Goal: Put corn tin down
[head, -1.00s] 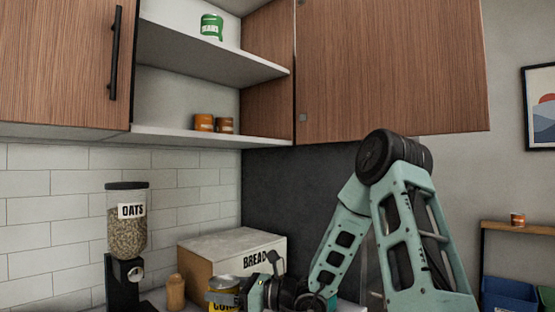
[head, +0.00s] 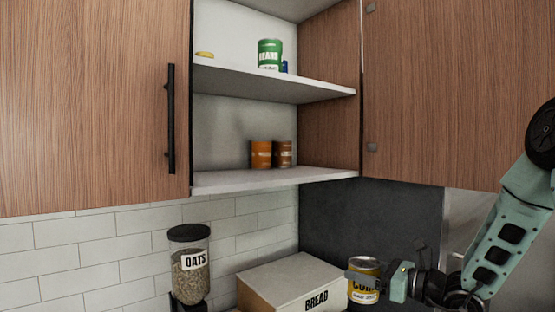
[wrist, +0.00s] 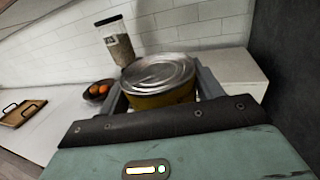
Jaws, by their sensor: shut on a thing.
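The corn tin (head: 364,284) is yellow with a dark "CORN" label and a silver lid. My gripper (head: 372,278) is shut on it and holds it upright in front of the bread box's right side. In the wrist view the tin (wrist: 160,98) sits between my two fingers (wrist: 160,90), its ridged lid facing the camera. The tin's underside is hidden, so I cannot tell whether it touches anything below.
The open wall cabinet has a lower shelf (head: 270,181) with two orange-brown tins (head: 261,154) and an upper shelf (head: 285,84) with a green beans tin (head: 269,54). The bread box (head: 290,280) and oats dispenser (head: 190,268) stand below. A fruit bowl (wrist: 98,92) and board (wrist: 22,115) show left.

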